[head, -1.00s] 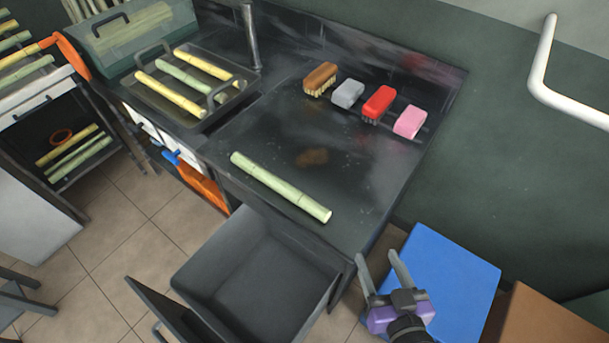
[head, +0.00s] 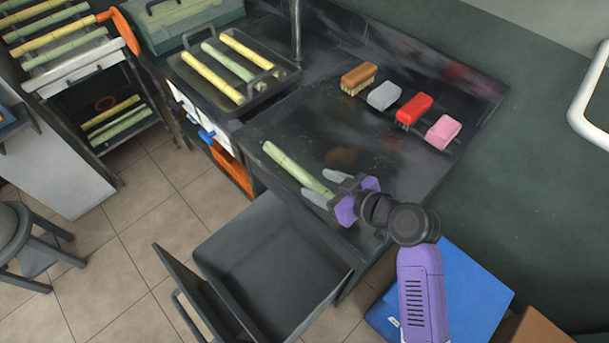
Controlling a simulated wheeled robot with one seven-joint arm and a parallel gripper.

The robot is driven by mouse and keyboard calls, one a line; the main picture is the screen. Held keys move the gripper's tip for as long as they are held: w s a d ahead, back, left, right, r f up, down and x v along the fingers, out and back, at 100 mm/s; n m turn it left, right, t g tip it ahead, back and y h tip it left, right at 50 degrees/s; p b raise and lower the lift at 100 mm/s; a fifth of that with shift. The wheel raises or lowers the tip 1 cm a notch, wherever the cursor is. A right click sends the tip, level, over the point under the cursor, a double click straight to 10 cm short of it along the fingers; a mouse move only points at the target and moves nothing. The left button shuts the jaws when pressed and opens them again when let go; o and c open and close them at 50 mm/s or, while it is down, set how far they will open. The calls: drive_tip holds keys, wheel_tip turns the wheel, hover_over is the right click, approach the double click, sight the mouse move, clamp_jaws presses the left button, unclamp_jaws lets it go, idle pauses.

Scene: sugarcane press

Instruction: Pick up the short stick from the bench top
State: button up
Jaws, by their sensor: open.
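The short stick (head: 289,164) is a pale green cane piece lying on the dark bench top (head: 390,178) near its front edge. Its left part is in plain view. Its right end is partly hidden by my gripper (head: 322,187). My gripper is open, with its two grey fingers pointing left over the right end of the stick, one on each side as seen from above. I cannot tell how far above the bench the fingers are.
A tray (head: 208,105) with several canes stands at the back left, next to a green box (head: 190,22). A brown brush (head: 358,78), a grey block (head: 384,95), a red brush (head: 414,109) and a pink block (head: 443,131) line the back. An open grey bin (head: 270,262) is below the front edge.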

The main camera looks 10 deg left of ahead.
sight(311, 179)
drive_tip(key=shift+d+f+p+x, duration=0.1)
drive_tip(key=shift+p+x, duration=0.15)
drive_tip(key=shift+x, duration=1.25)
drive_tip(key=shift+d+f+p+x, duration=0.15)
drive_tip(key=shift+p+x, duration=0.05)
drive_tip(key=shift+x, duration=1.25)
drive_tip(key=shift+w, duration=0.1)
drive_tip(key=shift+c, duration=0.5)
clamp_jaws()
